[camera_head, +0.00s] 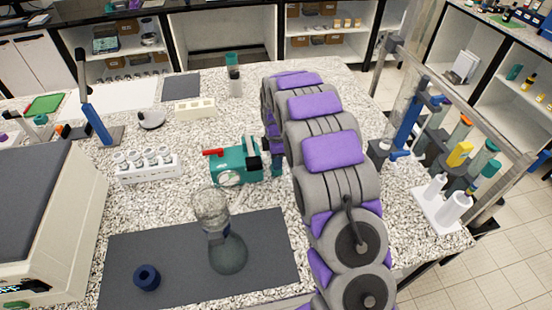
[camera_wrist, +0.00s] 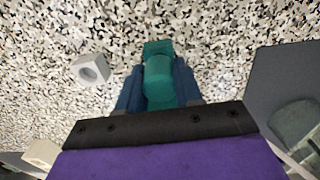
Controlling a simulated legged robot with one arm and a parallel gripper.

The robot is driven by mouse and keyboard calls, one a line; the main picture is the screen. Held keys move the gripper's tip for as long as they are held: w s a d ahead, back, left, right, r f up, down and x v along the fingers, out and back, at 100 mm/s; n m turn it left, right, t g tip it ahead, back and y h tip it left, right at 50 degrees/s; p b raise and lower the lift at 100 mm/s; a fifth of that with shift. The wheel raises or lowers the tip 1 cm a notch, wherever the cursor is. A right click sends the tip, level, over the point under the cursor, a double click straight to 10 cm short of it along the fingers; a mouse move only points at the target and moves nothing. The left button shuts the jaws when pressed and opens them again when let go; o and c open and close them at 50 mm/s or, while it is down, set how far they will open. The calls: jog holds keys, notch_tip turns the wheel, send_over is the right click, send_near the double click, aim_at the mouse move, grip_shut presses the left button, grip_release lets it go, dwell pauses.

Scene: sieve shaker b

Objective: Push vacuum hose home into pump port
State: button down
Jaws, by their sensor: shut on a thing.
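In the wrist view my gripper (camera_wrist: 158,88) has its two blue fingers shut on a teal cylindrical piece (camera_wrist: 160,76) with a squarer teal end beyond it. I cannot tell whether this piece is the vacuum hose or its end fitting. In the head view a teal pump (camera_head: 230,160) with a red handle-like part and a black part stands on the speckled bench, just left of my arm. My gripper is largely hidden behind my arm, close to the pump's right side. The pump port and any joint with the hose cannot be made out.
A glass flask (camera_head: 228,254) stands on a dark mat (camera_head: 180,238), with a blue ring (camera_head: 147,277) beside it. A white rack (camera_head: 150,164) is left of the pump. A grey block with a hole (camera_wrist: 90,70) lies near my gripper.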

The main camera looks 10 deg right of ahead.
jog(key=shift+f, duration=0.3)
dwell(0.8)
jog(key=c, duration=0.7)
grip_release()
jog(key=shift+r+p, duration=0.1)
jog(key=shift+p, duration=0.2)
jog(key=shift+r+p, duration=1.3)
jog(key=shift+r, duration=7.2)
